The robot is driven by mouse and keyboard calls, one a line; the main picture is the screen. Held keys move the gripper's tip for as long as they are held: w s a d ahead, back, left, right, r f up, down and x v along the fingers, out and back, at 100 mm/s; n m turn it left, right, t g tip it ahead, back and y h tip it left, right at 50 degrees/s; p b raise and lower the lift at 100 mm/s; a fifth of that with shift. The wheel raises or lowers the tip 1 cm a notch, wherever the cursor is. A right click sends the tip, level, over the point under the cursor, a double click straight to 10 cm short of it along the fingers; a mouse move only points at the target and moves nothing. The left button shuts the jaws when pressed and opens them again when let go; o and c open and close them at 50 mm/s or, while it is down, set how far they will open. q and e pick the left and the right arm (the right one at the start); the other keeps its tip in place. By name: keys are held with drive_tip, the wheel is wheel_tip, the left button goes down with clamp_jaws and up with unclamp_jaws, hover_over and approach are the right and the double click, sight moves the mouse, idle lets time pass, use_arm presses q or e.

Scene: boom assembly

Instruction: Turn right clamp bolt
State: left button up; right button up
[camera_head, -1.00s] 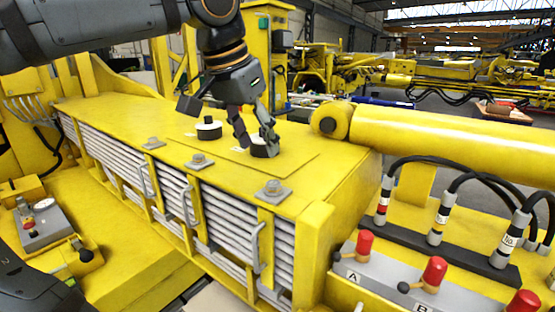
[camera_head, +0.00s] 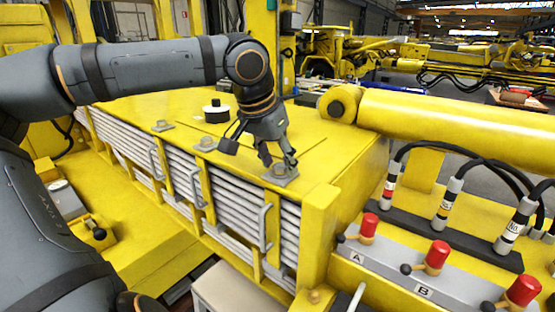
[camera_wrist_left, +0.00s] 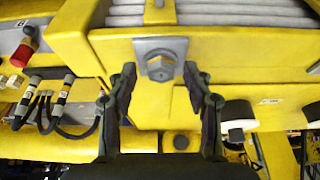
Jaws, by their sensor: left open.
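The right clamp bolt (camera_head: 281,171) is a grey hex bolt on a square plate at the front right edge of the yellow box top (camera_head: 330,150). My left gripper (camera_head: 260,157) is open and empty over that corner, with one finger close to the bolt in the head view. In the left wrist view, the bolt (camera_wrist_left: 161,66) lies ahead, between the two spread fingers of the left gripper (camera_wrist_left: 160,82). I see no contact with the bolt head. Two similar bolts, the middle one (camera_head: 206,144) and the left one (camera_head: 162,126), sit along the same edge. My right gripper is out of view.
A black-and-white round cap (camera_head: 216,112) stands on the box top behind the gripper. A thick yellow cylinder (camera_head: 440,120) runs to the right. Red-topped levers (camera_head: 437,254) and black hoses (camera_head: 465,155) are at the lower right. Handles (camera_head: 265,228) line the box front.

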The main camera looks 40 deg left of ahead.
use_arm(q)
clamp_jaws()
idle(0.3)
drive_tip(key=m, duration=0.1)
drive_tip(key=m+h, duration=0.1)
drive_tip(key=m, duration=0.2)
drive_tip(key=shift+w+a+h, duration=0.1)
drive_tip(key=shift+a+h, duration=0.15)
drive_tip(key=shift+h, duration=0.05)
drive_tip(key=m, duration=0.1)
drive_tip(key=m+h, duration=0.1)
drive_tip(key=m, duration=0.2)
drive_tip(key=shift+w+a+g+h, duration=0.1)
drive_tip(key=shift+a+g+h, duration=0.15)
drive_tip(key=shift+g+h, duration=0.05)
drive_tip(key=m, duration=0.2)
drive_tip(key=m+g+h, duration=0.1)
drive_tip(key=m, duration=0.2)
drive_tip(key=shift+w+a, duration=0.15)
drive_tip(key=shift+w, duration=0.05)
drive_tip(key=shift+w+r+m+g+h, duration=0.15)
drive_tip(key=shift+m+g, duration=0.35)
drive_tip(key=shift+m, duration=0.55)
drive_tip(key=shift+w+m+g+h, duration=0.1)
drive_tip(key=shift+m+g+h, duration=0.3)
drive_tip(key=shift+m, duration=0.65)
